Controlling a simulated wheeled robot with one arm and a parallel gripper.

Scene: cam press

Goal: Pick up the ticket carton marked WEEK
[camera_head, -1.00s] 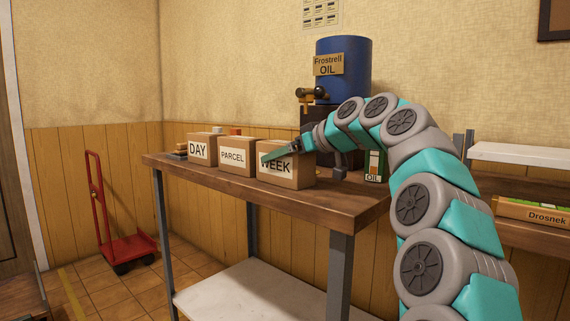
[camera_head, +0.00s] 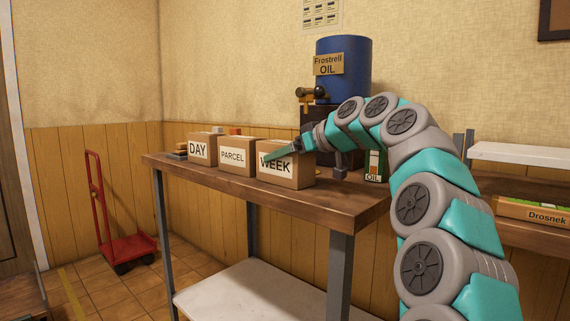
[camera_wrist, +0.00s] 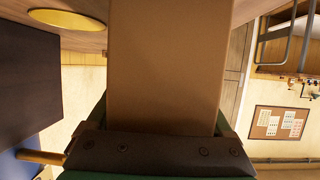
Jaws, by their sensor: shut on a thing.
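The WEEK carton (camera_head: 284,176) is a brown box with a white label, at the right end of a row on the wooden bench. My gripper (camera_head: 279,154) reaches it from the right, with one finger across the top of its front face, partly over the label. In the wrist view the carton (camera_wrist: 165,60) fills the middle, between the jaws, and my gripper (camera_wrist: 165,115) is shut on it. The far finger is hidden in the head view. The carton looks level; I cannot tell whether its base touches the bench.
The PARCEL carton (camera_head: 233,165) and DAY carton (camera_head: 200,153) stand to the left on the bench (camera_head: 290,210). An OIL can (camera_head: 374,167) stands to the right. A blue oil drum (camera_head: 343,68) is behind. A red hand truck (camera_head: 125,248) stands left.

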